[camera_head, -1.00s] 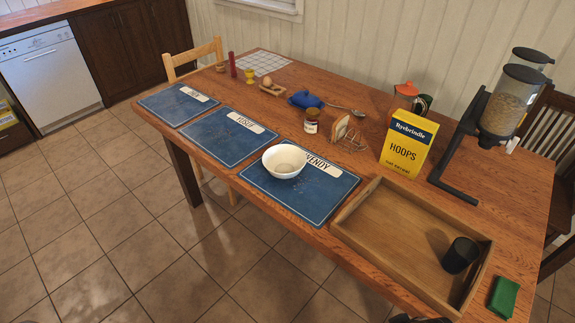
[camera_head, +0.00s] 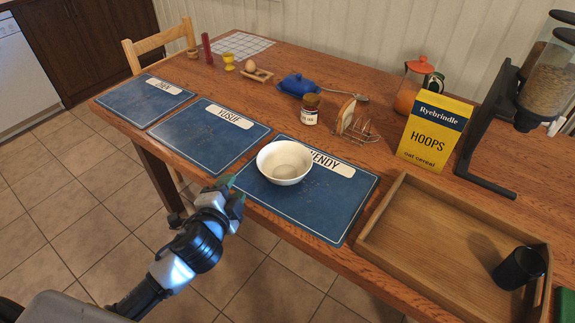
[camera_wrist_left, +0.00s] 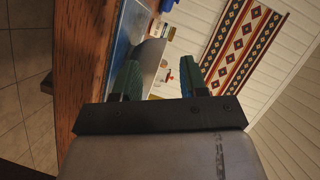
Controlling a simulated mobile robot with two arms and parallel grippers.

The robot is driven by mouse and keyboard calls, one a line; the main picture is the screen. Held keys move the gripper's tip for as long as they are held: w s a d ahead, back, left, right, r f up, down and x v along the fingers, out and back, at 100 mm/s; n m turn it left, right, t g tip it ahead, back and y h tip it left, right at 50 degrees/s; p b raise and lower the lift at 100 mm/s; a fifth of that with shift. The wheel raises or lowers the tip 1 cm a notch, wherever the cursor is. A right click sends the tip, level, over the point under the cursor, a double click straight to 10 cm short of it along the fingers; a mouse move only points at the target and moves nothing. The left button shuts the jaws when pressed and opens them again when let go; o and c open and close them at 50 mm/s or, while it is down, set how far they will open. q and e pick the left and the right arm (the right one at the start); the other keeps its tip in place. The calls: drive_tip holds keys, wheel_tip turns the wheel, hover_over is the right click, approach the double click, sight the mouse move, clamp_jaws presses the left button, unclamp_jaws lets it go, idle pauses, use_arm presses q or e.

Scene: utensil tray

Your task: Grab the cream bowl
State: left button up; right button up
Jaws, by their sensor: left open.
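The cream bowl (camera_head: 285,163) stands upright on the blue placemat marked Wendy (camera_head: 335,213), near the table's front edge. My left gripper (camera_head: 232,186) is in front of the table edge, to the left of the bowl and apart from it. In the left wrist view the green-tipped fingers of the left gripper (camera_wrist_left: 158,80) are spread apart, with the pale side of the bowl (camera_wrist_left: 149,56) partly showing beyond them. My right gripper is not in view.
A wooden tray (camera_head: 400,262) with a dark cup (camera_head: 519,268) lies to the right. A yellow cereal box (camera_head: 434,132), a toast rack (camera_head: 357,128) and a jar (camera_head: 310,110) stand behind the bowl. Two more blue placemats, including Yusuf's (camera_head: 200,138), lie to the left.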

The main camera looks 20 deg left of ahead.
sight(279, 146)
use_arm(q)
drive_tip(key=w+d+r+m+h, duration=0.1)
drive_tip(key=w+r+m+h, duration=0.3)
drive_tip(key=m, duration=0.5)
drive_tip(key=w+d+r+m+h, duration=0.1)
drive_tip(key=w+r+m+h, duration=0.15)
drive_tip(key=m+h, duration=0.45)
drive_tip(key=w+a+f+m+g, duration=0.2)
drive_tip(key=a+m+g, duration=0.4)
drive_tip(key=m, duration=0.5)
drive_tip(key=shift+g+y, duration=0.3)
drive_tip(key=shift+y, duration=0.1)
drive_tip(key=x, duration=1)
drive_tip(key=shift+w+f+p, duration=0.15)
drive_tip(key=shift+f+p, duration=0.15)
drive_tip(key=shift+p, duration=0.1)
clamp_jaws()
